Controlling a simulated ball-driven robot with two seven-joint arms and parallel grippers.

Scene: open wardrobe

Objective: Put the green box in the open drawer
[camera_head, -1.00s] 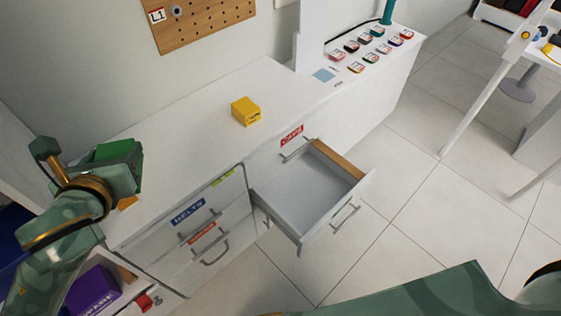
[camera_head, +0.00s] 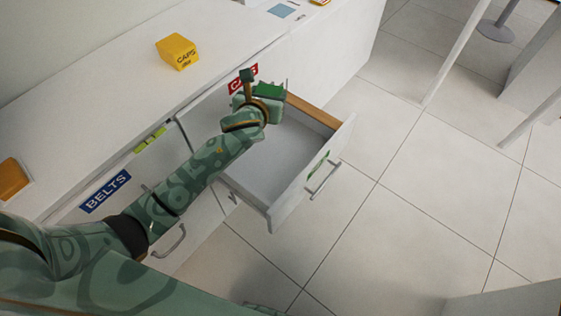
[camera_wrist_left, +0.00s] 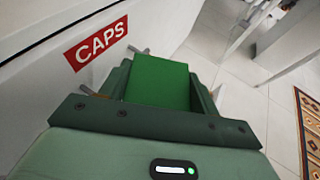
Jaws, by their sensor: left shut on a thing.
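My left gripper (camera_head: 262,92) is shut on the green box (camera_head: 269,89), which is partly hidden by the fingers. In the left wrist view the green box (camera_wrist_left: 160,82) sits between the two dark green fingers. The gripper and box appear over the back part of the open drawer (camera_head: 268,206), close to the cabinet front. The drawer is white and pulled out, and the part of its inside that shows looks empty. My left forearm hides some of it. My right gripper is not in view.
A red CAPS label (camera_head: 243,79) is on the cabinet front, beside my gripper. A blue BELTS label (camera_head: 105,191) is further left. The tiled floor (camera_head: 400,200) right of the drawer is clear.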

